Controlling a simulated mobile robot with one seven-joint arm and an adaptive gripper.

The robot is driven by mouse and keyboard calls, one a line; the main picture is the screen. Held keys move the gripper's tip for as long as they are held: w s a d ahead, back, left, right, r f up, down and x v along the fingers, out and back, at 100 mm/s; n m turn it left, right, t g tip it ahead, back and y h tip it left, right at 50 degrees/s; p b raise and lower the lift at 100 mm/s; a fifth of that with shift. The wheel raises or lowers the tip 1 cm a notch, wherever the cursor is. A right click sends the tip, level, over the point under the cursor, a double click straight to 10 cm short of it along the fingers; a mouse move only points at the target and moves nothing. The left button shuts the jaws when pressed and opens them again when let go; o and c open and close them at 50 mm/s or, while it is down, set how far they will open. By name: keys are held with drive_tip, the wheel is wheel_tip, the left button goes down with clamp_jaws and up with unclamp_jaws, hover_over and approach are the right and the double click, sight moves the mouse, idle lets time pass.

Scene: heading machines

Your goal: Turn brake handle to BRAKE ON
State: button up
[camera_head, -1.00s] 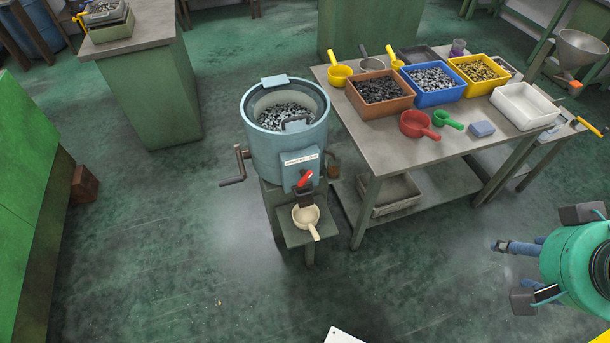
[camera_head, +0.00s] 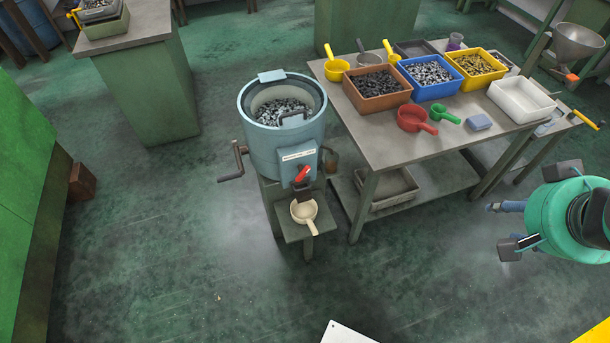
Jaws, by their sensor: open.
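A blue drum machine (camera_head: 282,125) stands left of centre, full of small grey metal parts. A red handle (camera_head: 302,174) sits low on its front, below a white label plate (camera_head: 300,155) whose words are too small to read. A dark crank (camera_head: 236,162) sticks out of its left side. I cannot tell from lettering which one is the brake handle, nor read any BRAKE ON mark. My gripper (camera_head: 536,209) is at the right edge, under my green arm link. Its two dark fingers are spread apart and empty, well to the right of the machine and touching nothing.
A cream scoop (camera_head: 304,212) rests on the small shelf below the red handle. A metal table (camera_head: 390,148) close on the right bears bins and scoops. A green cabinet (camera_head: 30,200) stands at left. The floor (camera_head: 400,270) in front is clear.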

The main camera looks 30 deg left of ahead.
drive_tip(key=w+a+f+t+y, duration=0.1)
drive_tip(key=w+a+f, duration=0.15)
drive_tip(key=w, duration=0.45)
drive_tip(key=w+a+f+t+p, duration=0.1)
drive_tip(key=w+a+f, duration=0.1)
drive_tip(key=w+a, duration=0.35)
drive_tip(key=w+a+f+t+y, duration=0.1)
drive_tip(key=w+a+f, duration=0.1)
drive_tip(key=w, duration=0.7)
drive_tip(key=w+a+f+n+t+y+p, duration=0.1)
drive_tip(key=w+a+f, duration=0.4)
drive_tip(key=a+f, duration=0.15)
drive_tip(key=w+a+f+t+y, duration=0.1)
drive_tip(key=w+a+f, duration=0.5)
drive_tip(key=a, duration=0.2)
drive_tip(key=s+a+f+y+p, duration=0.2)
drive_tip(key=s+a+f+y, duration=0.15)
drive_tip(key=a+f, duration=1.05)
drive_tip(key=s+a+f+y, duration=0.1)
drive_tip(key=s+f+y, duration=0.1)
drive_tip(key=s+f, duration=0.5)
drive_tip(key=s+a+f+t+y, duration=0.1)
drive_tip(key=s+a+f+y, duration=0.1)
drive_tip(key=s+f, duration=0.6)
drive_tip(key=shift+s+a+n+y+p, duration=0.2)
drive_tip(key=shift+a+n+y+p, duration=0.15)
drive_tip(key=shift+y, duration=0.2)
